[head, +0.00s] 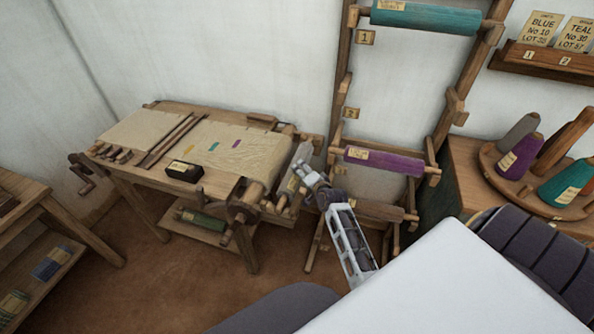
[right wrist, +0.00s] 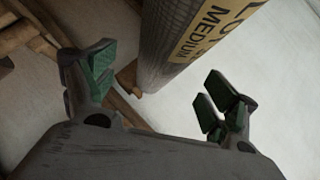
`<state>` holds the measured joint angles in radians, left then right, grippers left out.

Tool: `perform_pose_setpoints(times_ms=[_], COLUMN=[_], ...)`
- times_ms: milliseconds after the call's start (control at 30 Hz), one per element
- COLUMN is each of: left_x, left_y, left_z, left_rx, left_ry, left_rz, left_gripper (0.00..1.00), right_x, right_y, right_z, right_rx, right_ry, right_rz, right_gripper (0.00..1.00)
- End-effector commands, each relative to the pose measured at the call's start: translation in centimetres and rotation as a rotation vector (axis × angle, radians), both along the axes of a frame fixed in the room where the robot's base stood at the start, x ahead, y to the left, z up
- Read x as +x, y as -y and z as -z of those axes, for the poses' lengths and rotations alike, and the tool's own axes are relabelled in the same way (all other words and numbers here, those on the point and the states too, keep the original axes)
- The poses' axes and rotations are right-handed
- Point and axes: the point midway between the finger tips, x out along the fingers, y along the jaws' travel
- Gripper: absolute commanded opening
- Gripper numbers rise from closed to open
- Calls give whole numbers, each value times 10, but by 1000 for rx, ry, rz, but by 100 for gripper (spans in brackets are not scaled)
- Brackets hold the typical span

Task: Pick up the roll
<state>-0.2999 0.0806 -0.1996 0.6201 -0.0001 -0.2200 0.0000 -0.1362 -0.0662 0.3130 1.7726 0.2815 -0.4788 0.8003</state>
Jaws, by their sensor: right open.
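A grey roll with a yellow label (right wrist: 176,42) shows in the right wrist view, its lettering partly reading "MEDIUM". It rises from the middle to the top edge, which cuts it off. In the head view a pale grey roll (head: 299,160) stands tilted at the right end of the loom table, partly hidden by my gripper. My right gripper (head: 308,180) is close beside it. In the right wrist view my right gripper (right wrist: 160,88) is open, with one finger on each side of the roll's near end and visible gaps. My left gripper is in neither view.
A wall rack holds a teal roll (head: 425,17) at the top and a purple roll (head: 384,161) lower down. The loom table (head: 160,122) carries cloth and a black box (head: 184,171). Cones stand on a round wooden stand (head: 548,207) at right.

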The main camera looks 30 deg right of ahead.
Motion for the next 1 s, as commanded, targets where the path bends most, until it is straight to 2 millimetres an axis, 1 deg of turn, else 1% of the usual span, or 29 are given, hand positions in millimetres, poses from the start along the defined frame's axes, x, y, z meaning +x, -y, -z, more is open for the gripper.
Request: perform_pose_setpoints(times_ms=[167,667,800,1000], left_x=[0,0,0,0], left_y=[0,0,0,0], left_z=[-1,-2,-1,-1], left_rx=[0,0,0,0], left_ry=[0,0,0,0], left_rz=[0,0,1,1], left_gripper=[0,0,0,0], right_x=[7,43,47,48], right_y=[2,9,10,10], right_z=[1,14,16,17], right_rx=[0,1,0,0], right_ry=[1,1,1,0], right_rz=[0,0,0,0], right_gripper=[86,86,86,86])
